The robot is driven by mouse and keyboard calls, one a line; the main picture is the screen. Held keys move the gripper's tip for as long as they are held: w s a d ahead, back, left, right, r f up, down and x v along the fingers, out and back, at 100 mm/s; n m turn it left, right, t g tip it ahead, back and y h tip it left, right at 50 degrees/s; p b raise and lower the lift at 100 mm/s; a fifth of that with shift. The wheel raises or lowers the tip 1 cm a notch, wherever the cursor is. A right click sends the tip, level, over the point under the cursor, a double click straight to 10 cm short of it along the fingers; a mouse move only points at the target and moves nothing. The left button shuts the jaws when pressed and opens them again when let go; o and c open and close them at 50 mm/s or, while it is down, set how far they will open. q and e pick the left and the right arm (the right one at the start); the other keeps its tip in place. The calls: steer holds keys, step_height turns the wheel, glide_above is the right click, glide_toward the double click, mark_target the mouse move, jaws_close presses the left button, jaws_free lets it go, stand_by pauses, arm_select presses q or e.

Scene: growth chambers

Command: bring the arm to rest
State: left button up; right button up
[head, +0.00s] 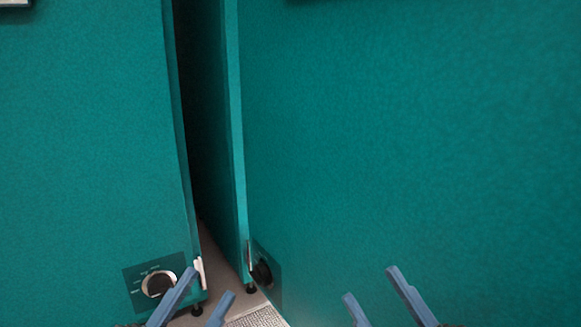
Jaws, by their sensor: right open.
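My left gripper (209,283) is at the bottom of the head view, left of the middle. Its two blue fingers are apart with nothing between them. My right gripper (370,282) is at the bottom, right of the middle. Its two blue fingers are also apart and empty. Both point up in the picture, in front of the green chamber fronts. The rest of both arms is out of view below.
A green chamber panel (90,130) fills the left, with a round dial (158,284) low on it. A larger green panel (420,130) fills the right, with a black knob (262,272) at its lower left. A dark narrow gap (205,130) separates them. Grey floor shows below.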

arm_select(q)
steer(key=w+a+r+n+g+y+p, duration=0.4)
steer(key=n+y+p, duration=0.4)
steer(key=p, duration=1.8)
arm_select(e)
steer(key=w+d+r+m+g+h, duration=0.3)
steer(key=r+m+g+h, duration=0.1)
steer(key=m+h, duration=0.4)
arm_select(q)
steer(key=s+f+n+g+y+p, duration=0.1)
steer(key=s+g+y+p, duration=0.2)
steer(key=p, duration=1)
steer(key=shift+s+a+f+g+p, duration=0.35)
steer(key=shift+s+g, duration=1.05)
steer(key=shift+s, duration=1.2)
arm_select(e)
steer(key=s+d+f+m+g+h, duration=0.1)
steer(key=s+g+h, duration=0.2)
steer(key=s+g, duration=0.2)
steer(key=shift+s+d+f+g+h, duration=0.2)
steer(key=shift+s+f+g+h, duration=0.15)
steer(key=shift+s, duration=0.75)
arm_select(q)
steer(key=shift+d+r, duration=0.1)
steer(key=shift+d, duration=0.05)
arm_select(e)
steer(key=shift+r, duration=0.1)
